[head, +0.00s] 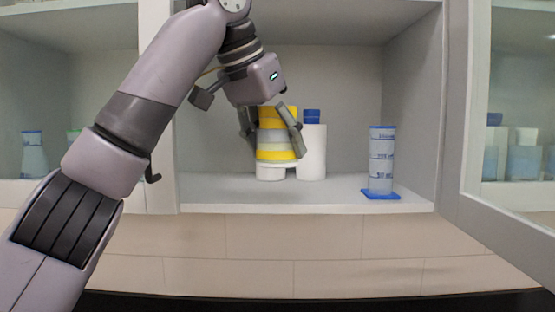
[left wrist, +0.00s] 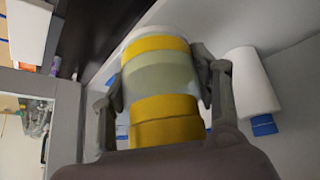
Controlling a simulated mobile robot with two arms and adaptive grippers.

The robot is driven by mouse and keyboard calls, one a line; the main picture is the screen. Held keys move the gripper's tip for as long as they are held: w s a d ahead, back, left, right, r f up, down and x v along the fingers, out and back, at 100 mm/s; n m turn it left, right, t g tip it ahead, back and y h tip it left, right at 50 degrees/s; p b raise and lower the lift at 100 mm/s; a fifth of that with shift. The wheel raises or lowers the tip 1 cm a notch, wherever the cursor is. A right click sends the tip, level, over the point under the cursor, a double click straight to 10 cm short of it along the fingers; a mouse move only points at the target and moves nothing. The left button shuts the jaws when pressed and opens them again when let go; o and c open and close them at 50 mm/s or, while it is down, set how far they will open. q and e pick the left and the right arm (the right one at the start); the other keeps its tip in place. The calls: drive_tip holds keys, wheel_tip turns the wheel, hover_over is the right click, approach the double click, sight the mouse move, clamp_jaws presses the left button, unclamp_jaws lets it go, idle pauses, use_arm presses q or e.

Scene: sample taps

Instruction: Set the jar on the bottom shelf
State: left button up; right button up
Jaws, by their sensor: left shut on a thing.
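The jar (head: 278,150), with yellow bands, a pale middle and a white base, is upright inside the open cabinet. My left gripper (head: 274,138) comes from above and is shut on the jar, one finger on each side. The jar's base is at or just above the bottom shelf (head: 335,194); I cannot tell if it touches. In the left wrist view the jar (left wrist: 160,72) fills the space between the fingers of the left gripper (left wrist: 160,85). My right gripper is not in view.
A white bottle with a blue cap (head: 313,150) stands close to the jar's right; it also shows in the left wrist view (left wrist: 250,82). A clear blue-marked cylinder (head: 382,160) stands farther right, near the shelf's front. Shelf space between them is clear. An open glass door (head: 510,130) is at right.

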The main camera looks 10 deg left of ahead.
use_arm(q)
drive_tip(key=w+p, duration=0.1)
drive_tip(key=w, duration=0.1)
drive_tip(key=w+a+f+p, duration=0.1)
drive_tip(key=w, duration=0.1)
drive_tip(key=w+f+p, duration=0.1)
drive_tip(key=w, duration=0.1)
drive_tip(key=shift+w+a+f, duration=0.1)
drive_tip(key=shift+w+a, duration=0.05)
drive_tip(key=shift+w, duration=0.05)
drive_tip(key=shift+f+p, duration=0.65)
drive_tip(key=shift+f, duration=1)
drive_tip(key=shift+f+p, duration=0.25)
drive_tip(key=shift+p, duration=0.15)
drive_tip(key=shift+w+f, duration=0.15)
drive_tip(key=shift+f, duration=0.15)
drive_tip(key=shift+a+f, duration=0.1)
drive_tip(key=shift+f, duration=0.05)
